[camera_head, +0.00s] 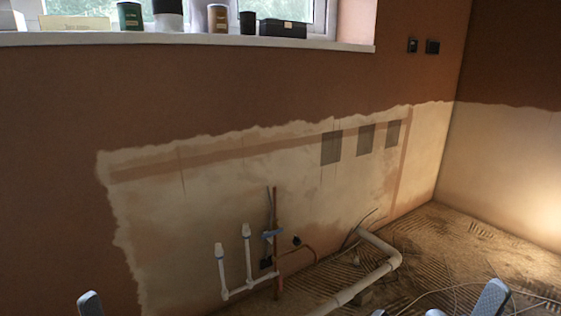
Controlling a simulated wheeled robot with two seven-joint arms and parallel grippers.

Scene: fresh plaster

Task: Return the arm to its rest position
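Only small grey parts of my own arms show along the bottom edge. A grey tip of my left arm's gripper (90,304) shows at the lower left. A larger grey tip of my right arm's gripper (491,299) shows at the lower right, with small pale bits beside it at the frame edge. The rest of both arms is below the picture. I cannot tell whether either gripper is open or shut, and I see no object held.
A plastered wall (200,90) fills the view. White pipes (221,268) and a copper pipe (277,240) rise before it. A thick waste pipe (362,284) and loose cable (455,288) lie on the rough floor (440,245). Containers stand on the windowsill (200,39).

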